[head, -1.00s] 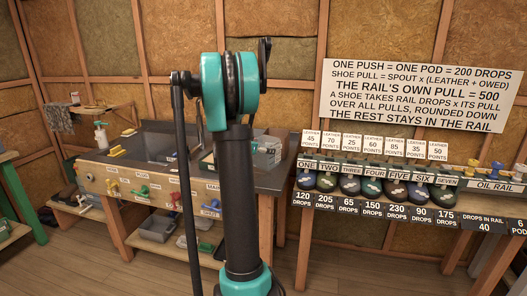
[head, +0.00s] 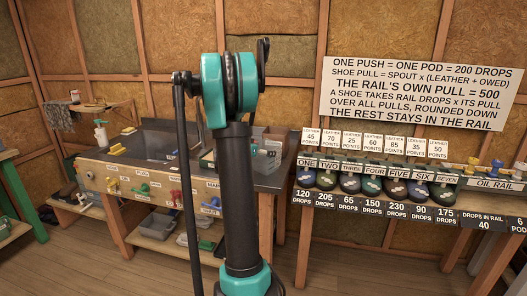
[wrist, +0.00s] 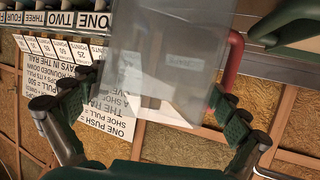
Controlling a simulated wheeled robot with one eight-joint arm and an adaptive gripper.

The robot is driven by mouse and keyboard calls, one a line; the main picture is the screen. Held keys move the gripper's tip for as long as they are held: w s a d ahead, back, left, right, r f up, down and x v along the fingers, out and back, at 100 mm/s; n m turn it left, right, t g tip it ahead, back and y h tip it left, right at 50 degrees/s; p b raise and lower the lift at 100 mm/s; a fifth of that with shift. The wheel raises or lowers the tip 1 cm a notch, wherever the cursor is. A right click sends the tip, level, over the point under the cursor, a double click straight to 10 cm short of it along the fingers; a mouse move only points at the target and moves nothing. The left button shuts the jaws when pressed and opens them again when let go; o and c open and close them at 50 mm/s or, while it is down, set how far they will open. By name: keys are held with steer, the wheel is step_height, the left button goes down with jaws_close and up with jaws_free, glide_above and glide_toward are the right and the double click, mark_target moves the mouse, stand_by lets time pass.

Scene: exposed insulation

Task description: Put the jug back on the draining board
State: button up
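The jug is a clear grey, see-through vessel (wrist: 160,65) with a red handle (wrist: 234,62) in the wrist view. My gripper (wrist: 154,82) has its dark green fingertips on both sides of the jug's body, at its walls. The handle is beside the right fingertip. In the head view a pale, see-through shape that looks like the jug (head: 266,162) shows just right of my arm, over the right end of the sink bench. The draining board (head: 274,182) is the grey metal surface there, partly hidden by my arm. My gripper is hard to make out in the head view.
The sink (head: 170,140) with labelled coloured taps stands left of my arm. A rack of numbered shoes (head: 372,185) and the oil rail (head: 492,184) stand to the right. Grey tubs (head: 158,222) sit on the shelf below the sink. Floor in front is clear.

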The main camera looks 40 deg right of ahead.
steer(key=r+v, duration=0.1)
steer(key=v, duration=1.1)
steer(key=s+a+f+n+y, duration=0.4)
steer(key=s+a+f, duration=0.2)
steer(key=s+a, duration=0.2)
steer(key=s+a+f+n+y, duration=0.4)
steer(key=s+a+f, duration=0.3)
steer(key=a, duration=0.6)
steer(key=s+a+f+n+y, duration=0.4)
steer(key=s+a+f+n, duration=0.2)
steer(key=s+a, duration=0.3)
steer(key=shift+s+a+f+y, duration=0.4)
steer(key=shift+a, duration=0.5)
